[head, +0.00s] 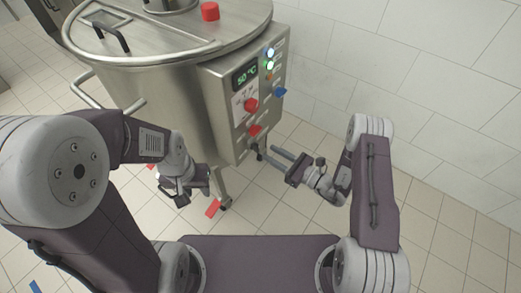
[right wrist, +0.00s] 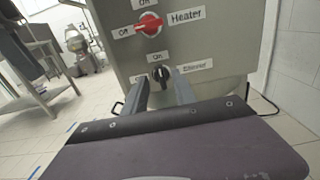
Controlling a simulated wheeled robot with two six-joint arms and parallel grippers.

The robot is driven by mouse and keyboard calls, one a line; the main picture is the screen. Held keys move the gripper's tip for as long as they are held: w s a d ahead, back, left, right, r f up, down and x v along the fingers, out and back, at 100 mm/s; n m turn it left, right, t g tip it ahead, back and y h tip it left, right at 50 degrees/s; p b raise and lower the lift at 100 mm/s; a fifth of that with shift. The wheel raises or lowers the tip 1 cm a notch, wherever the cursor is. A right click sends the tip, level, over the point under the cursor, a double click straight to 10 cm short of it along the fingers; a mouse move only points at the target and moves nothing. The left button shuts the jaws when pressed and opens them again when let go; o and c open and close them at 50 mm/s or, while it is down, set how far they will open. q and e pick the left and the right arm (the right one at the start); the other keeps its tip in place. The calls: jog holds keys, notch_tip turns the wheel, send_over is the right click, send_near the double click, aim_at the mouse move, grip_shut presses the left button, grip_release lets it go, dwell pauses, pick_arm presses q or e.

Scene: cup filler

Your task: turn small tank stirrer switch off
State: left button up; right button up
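The small tank (head: 165,75) is a steel vessel with a control box (head: 240,80) on its right side. In the right wrist view the black stirrer switch (right wrist: 160,73) sits below the red heater switch (right wrist: 149,25). Its knob looks roughly upright, towards the "On" label above it; the other label is at its left. My right gripper (head: 264,150) is open, also in the right wrist view (right wrist: 161,88), its fingers spread either side just below the knob. I cannot tell whether they touch it. My left gripper (head: 182,188) hangs left of the box, away from the switches.
The box also carries a 50 °C display (head: 245,77), lit buttons (head: 270,58), and a blue knob (head: 280,92). A white tiled wall (head: 400,60) stands behind. A metal table (right wrist: 45,85) is at left in the right wrist view. The floor at right is clear.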

aim_at(256, 148)
jog(key=b+x, duration=0.1)
jog(key=x, duration=0.4)
jog(key=shift+w+a, duration=0.2)
jog(key=shift+a, duration=0.1)
grip_shut()
